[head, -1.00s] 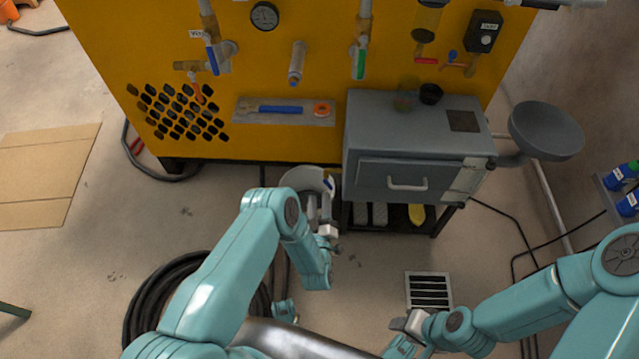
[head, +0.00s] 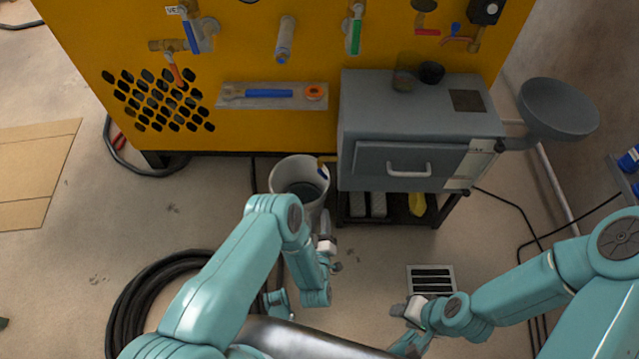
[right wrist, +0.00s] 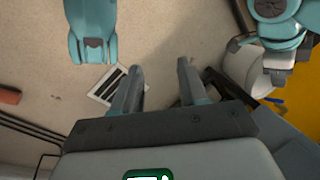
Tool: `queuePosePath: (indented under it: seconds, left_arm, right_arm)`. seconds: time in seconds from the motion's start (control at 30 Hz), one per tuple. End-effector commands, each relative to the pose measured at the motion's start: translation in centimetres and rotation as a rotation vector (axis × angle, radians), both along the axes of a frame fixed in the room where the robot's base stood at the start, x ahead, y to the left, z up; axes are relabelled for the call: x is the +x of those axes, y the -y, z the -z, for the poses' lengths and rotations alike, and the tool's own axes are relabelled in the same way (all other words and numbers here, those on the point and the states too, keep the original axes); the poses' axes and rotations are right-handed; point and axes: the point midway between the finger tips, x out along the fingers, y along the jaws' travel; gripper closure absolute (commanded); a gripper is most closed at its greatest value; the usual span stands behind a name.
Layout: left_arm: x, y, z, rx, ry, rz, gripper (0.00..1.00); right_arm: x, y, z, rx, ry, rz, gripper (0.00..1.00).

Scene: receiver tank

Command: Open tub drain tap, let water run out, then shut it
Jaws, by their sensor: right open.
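A brass tap with a blue lever (head: 322,168) shows at the lower left side of the grey cabinet (head: 385,125), just above the rim of a white bucket (head: 284,175). The bucket stands on the floor and looks dark inside; I cannot tell whether it holds water, and no stream shows. The blue lever also shows in the right wrist view (right wrist: 276,100). My left gripper (head: 325,222) is in front of the bucket, apart from the tap; its jaws are too small to read. My right gripper (head: 402,308) is near the floor grate, its fingers (right wrist: 158,72) apart and empty.
The yellow panel (head: 250,130) behind carries several valves and a tool shelf (head: 230,96). A coiled black hose (head: 130,305) lies at the left. A floor grate (head: 430,280) and cables lie at the right. A grey bowl (head: 560,108) sticks out beside the cabinet.

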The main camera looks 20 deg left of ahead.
Motion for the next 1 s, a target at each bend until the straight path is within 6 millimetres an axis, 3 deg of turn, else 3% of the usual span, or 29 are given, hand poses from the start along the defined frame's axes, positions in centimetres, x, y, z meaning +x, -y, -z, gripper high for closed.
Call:
queuePosePath:
  seconds: [0.03, 0.07, 0.4, 0.6, 0.8, 1.0]
  left_arm:
    - [0.5, -0.1, 0.9, 0.000, 0.003, 0.002, 0.64]
    - [0.8, -0.2, 0.9, 0.000, 0.003, 0.002, 0.64]
    - [8.9, -2.7, 0.3, -0.001, 0.006, -0.003, 0.64]
    - [12.3, -3.6, 0.3, -0.001, 0.003, -0.001, 0.64]
    - [13.8, -4.0, 0.1, -0.002, 0.001, 0.000, 0.64]
    - [13.9, -4.0, -0.1, -0.001, 0.000, 0.000, 0.64]
  right_arm:
    - [0.3, 0.2, 2.0, -0.002, 0.006, 0.008, 0.57]
    - [0.4, 0.3, 2.5, -0.003, 0.010, 0.011, 0.57]
    - [2.8, 0.7, 5.2, -0.018, 0.091, 0.020, 0.57]
    - [4.0, 1.0, 6.5, -0.026, 0.131, 0.026, 0.57]
    - [4.5, 1.1, 7.0, -0.029, 0.148, 0.028, 0.57]
    - [4.5, 1.1, 6.9, -0.029, 0.150, 0.028, 0.57]
